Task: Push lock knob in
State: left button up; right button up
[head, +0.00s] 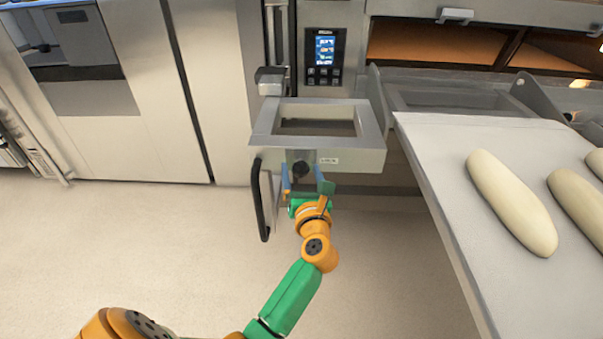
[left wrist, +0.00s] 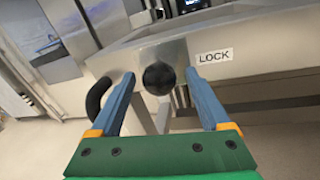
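The lock knob (left wrist: 159,78) is a round black knob on the front face of a metal frame, left of a LOCK label (left wrist: 214,56) in the left wrist view. In the head view the knob (head: 300,169) shows just beyond my left gripper (head: 304,180). In the left wrist view my left gripper (left wrist: 160,95) is open, its blue fingers spread to either side of the knob. A gap shows between each finger and the knob. I cannot tell whether the knob stands out or is pushed in. My right gripper is not in view.
The metal frame (head: 375,158) has an open rectangular top. A black handle (head: 258,200) hangs at its left. A loader board (head: 425,150) with several dough loaves (head: 512,203) lies to the right. A control panel (head: 324,55) is above. The floor (head: 130,240) at left is clear.

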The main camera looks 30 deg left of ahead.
pick_arm(q)
jog(key=v, duration=0.7)
